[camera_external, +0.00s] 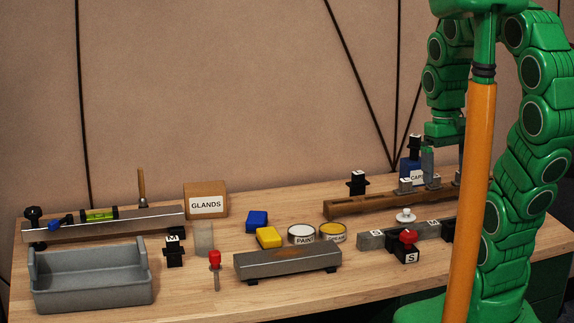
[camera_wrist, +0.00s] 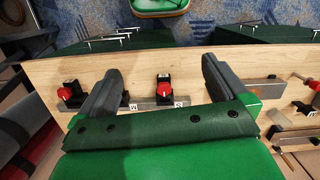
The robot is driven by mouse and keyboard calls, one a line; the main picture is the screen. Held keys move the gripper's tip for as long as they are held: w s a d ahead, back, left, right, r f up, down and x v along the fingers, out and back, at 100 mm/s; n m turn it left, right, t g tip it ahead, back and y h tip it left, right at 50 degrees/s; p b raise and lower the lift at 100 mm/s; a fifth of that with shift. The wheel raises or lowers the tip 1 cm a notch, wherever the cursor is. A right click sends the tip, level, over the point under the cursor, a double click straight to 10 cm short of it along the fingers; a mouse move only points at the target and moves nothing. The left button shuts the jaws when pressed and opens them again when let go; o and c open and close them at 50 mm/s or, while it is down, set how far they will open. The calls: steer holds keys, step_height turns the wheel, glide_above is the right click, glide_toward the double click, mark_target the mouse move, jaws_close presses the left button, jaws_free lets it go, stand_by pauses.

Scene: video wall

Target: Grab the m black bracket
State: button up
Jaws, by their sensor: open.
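A black bracket with a white M label (camera_external: 174,254) stands upright on the workbench at the left, just right of the grey tray. A black bracket with a red knob and an S label (camera_external: 405,250) stands at the front right; a red-knobbed bracket (camera_wrist: 163,82) shows between the fingers.
The grey tray (camera_external: 92,287) lies left of the M bracket.

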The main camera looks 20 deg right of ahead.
steer(key=s+d+f+m, duration=0.1)
steer(key=s+f, duration=0.1)
steer(key=s, duration=0.3)
steer(key=shift+s+d+f, duration=0.15)
steer(key=shift+s+f, duration=0.05)
steer(key=shift+s, duration=0.2)
steer(key=c, duration=0.6)
steer(key=shift+c, duration=0.2)
steer(key=shift+w, duration=0.1)
